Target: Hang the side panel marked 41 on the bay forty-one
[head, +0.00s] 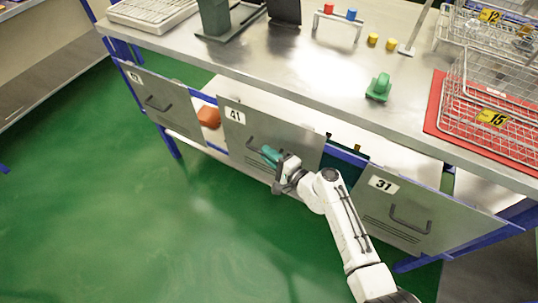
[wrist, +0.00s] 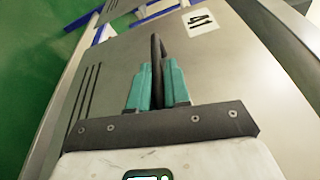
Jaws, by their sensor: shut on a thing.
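The grey side panel marked 41 (head: 285,137) is at the front of the bench in the head view, between two other panels. Its white number label is at its upper left, and it has slots and a dark bar handle. My gripper (head: 270,157) is shut on this handle. In the wrist view the teal fingers of my gripper (wrist: 158,85) clasp the dark handle (wrist: 156,60), with the panel (wrist: 105,75) filling much of the picture. The panel covers most of the opening behind it. Whether its top edge rests on the bay's hooks I cannot tell.
A panel marked 31 (head: 440,218) is at the right, and another panel (head: 160,102) at the left. An orange object (head: 208,117) shows in the left gap. The steel benchtop (head: 300,65) carries wire baskets (head: 495,100) and a green fixture (head: 379,88). The green floor in front is clear.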

